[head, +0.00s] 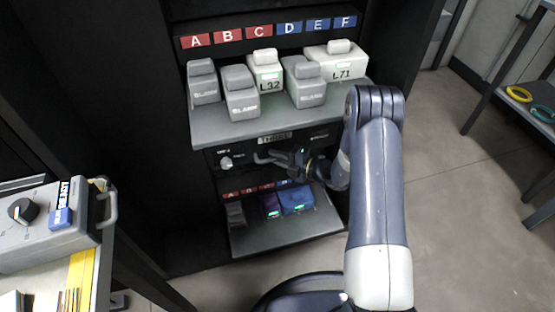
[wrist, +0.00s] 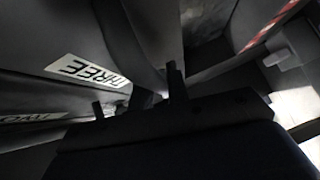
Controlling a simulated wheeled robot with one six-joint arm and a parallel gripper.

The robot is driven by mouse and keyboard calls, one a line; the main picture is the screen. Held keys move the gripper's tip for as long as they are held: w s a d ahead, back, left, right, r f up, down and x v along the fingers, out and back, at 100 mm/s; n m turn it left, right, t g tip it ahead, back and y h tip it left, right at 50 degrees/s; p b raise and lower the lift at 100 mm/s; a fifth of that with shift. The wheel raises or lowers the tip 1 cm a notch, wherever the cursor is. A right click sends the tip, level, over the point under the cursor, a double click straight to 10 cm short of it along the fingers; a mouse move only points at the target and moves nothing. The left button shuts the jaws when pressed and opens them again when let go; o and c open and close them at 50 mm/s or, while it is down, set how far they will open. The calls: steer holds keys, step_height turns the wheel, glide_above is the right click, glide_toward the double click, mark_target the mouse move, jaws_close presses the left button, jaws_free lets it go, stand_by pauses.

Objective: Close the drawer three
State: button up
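Drawer three carries a white THREE label (head: 275,138) on its dark front, below a grey tray top (head: 225,128) that stands out from the cabinet. A bar handle (head: 268,158) shows on the front. My gripper (head: 302,163) is low in front of this drawer, right of the handle's visible end. In the wrist view the THREE label (wrist: 88,70) is upside down at upper left. My gripper's two dark fingertips (wrist: 137,97) stand apart there, so it looks open. Whether they touch the handle is too dark to tell.
Several grey and white modules (head: 241,90) stand on the tray, under a lettered strip (head: 272,32). A lower tray (head: 285,238) also stands out, holding a blue box (head: 296,201). A bench with a grey device (head: 45,225) is at left.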

steer(key=o, duration=0.4)
steer(key=shift+c, duration=0.2)
steer(key=p+v, duration=0.3)
steer(key=v, duration=0.7)
steer(key=shift+d, duration=0.3)
steer(key=shift+s, duration=0.1)
steer(key=b+x, duration=0.3)
steer(key=x, duration=0.7)
steer(key=shift+a+f, duration=0.1)
steer(key=shift+a, duration=0.35)
steer(key=shift+s+d, duration=0.25)
steer(key=shift+s, duration=0.05)
